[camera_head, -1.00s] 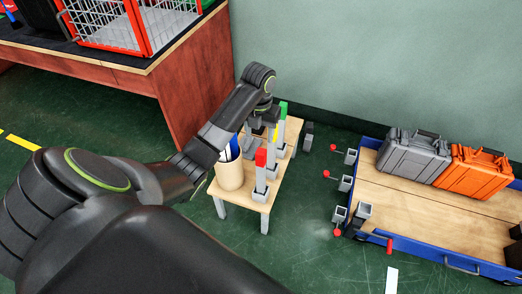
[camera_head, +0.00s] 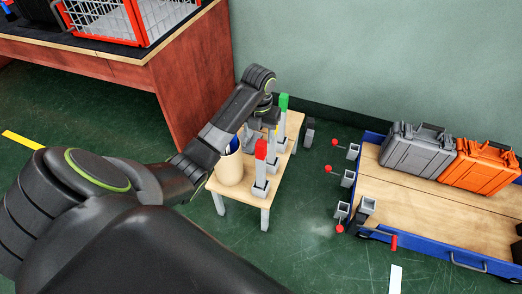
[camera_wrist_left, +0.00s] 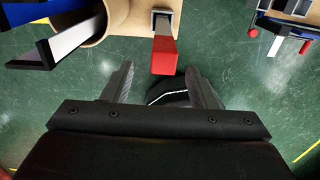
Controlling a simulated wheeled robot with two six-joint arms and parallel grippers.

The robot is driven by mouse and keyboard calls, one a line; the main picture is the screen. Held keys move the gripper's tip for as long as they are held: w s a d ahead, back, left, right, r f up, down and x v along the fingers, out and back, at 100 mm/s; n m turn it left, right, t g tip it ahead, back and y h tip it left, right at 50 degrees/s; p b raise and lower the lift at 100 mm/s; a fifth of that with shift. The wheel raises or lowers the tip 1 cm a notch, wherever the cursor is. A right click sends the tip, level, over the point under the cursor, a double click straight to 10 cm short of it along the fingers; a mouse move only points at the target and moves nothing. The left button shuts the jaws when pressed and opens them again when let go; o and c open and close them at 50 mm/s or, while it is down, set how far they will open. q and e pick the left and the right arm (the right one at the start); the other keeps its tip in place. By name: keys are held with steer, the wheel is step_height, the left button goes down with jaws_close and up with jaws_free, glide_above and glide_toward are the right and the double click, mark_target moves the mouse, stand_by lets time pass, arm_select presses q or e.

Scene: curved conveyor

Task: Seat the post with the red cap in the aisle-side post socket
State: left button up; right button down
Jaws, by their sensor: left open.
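The post with the red cap (camera_head: 261,158) stands upright in a grey holder on the small wooden stand. In the left wrist view its red cap (camera_wrist_left: 164,57) lies just beyond the fingertips, roughly between their lines and apart from them. My left gripper (camera_wrist_left: 165,80) is open and empty. In the head view the left wrist (camera_head: 265,103) is over the stand, behind the red-capped post; its fingers are hard to make out. Grey sockets with red knobs line the cart's left end: far (camera_head: 353,151), middle (camera_head: 348,178) and near (camera_head: 342,210). I cannot tell which is aisle-side.
A green-capped post (camera_head: 283,103) and a tan cup (camera_head: 230,168) share the stand (camera_head: 268,203). The blue-edged cart (camera_head: 430,222) carries a grey case (camera_head: 414,148) and an orange case (camera_head: 480,165). Green floor (camera_head: 300,225) is clear between stand and cart. A desk (camera_head: 150,70) stands at the left.

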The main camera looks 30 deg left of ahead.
mark_target(261, 142)
arm_select(q)
steer(key=shift+f, duration=0.85)
steer(key=f, duration=0.1)
steer(key=f+b, duration=0.1)
steer(key=f, duration=0.2)
steer(key=shift+d+b, duration=0.25)
steer(key=shift+b, duration=0.05)
steer(key=shift+f, duration=0.6)
arm_select(e)
steer(key=r, duration=0.3)
steer(key=a+r, duration=0.1)
steer(key=r, duration=0.1)
steer(key=shift+w+a+r, duration=0.1)
steer(key=shift+w+r, duration=0.25)
arm_select(q)
steer(key=shift+w, duration=0.1)
jaws_close()
